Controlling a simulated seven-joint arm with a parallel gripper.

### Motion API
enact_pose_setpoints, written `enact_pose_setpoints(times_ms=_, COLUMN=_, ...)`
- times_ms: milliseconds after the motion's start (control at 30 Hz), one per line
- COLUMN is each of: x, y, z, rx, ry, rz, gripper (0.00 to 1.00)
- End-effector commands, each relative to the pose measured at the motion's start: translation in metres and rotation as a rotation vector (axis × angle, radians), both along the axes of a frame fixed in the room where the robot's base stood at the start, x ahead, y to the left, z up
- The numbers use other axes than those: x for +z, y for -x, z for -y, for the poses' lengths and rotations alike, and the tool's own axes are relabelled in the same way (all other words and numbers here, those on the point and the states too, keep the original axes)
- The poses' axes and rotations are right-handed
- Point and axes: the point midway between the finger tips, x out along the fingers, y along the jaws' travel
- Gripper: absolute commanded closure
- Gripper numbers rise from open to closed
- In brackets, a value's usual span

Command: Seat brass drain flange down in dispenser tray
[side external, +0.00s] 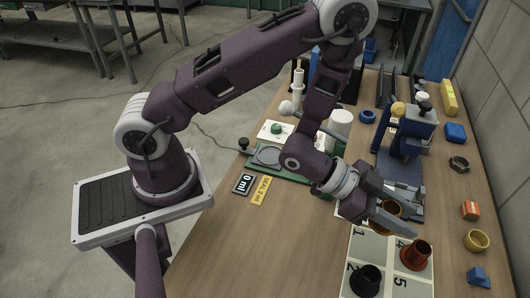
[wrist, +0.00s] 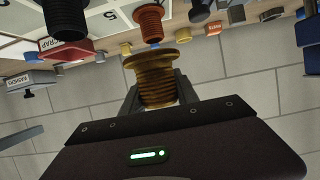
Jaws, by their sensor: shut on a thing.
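My gripper (side external: 384,214) is shut on the brass drain flange (wrist: 155,82), a ribbed brass-coloured piece with a wider rim. In the side view the flange (side external: 391,208) is partly hidden by the fingers, held above the table at the back edge of the white numbered tray (side external: 386,247). In the wrist view the gripper (wrist: 158,93) has a finger on each side of the flange. A black flange (side external: 367,280) and a red-orange flange (side external: 415,254) stand on the numbered tray. I cannot tell which object is the dispenser tray.
A blue stand (side external: 408,135) rises behind my gripper. A green board (side external: 290,174) with a grey disc lies to its left, near label plates (side external: 259,191). An orange block (side external: 470,210), a yellow ring (side external: 476,240) and a blue block (side external: 478,276) line the right edge. The front-left tabletop is clear.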

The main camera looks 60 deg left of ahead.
Motion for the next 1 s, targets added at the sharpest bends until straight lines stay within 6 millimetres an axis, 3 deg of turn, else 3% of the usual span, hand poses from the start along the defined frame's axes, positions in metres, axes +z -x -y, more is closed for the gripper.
enact_pose_setpoints(times_ms=667, x=0.002, y=0.0, z=0.0, rx=0.0, ry=0.001, rz=0.001, gripper=1.0)
enact_pose_setpoints(times_ms=767, x=0.019, y=-0.001, z=0.001, rx=0.001, ry=0.004, rz=0.006, gripper=1.0)
enact_pose_setpoints(times_ms=1000, x=0.103, y=-0.001, z=0.0, rx=0.0, ry=0.004, rz=0.012, gripper=1.0)
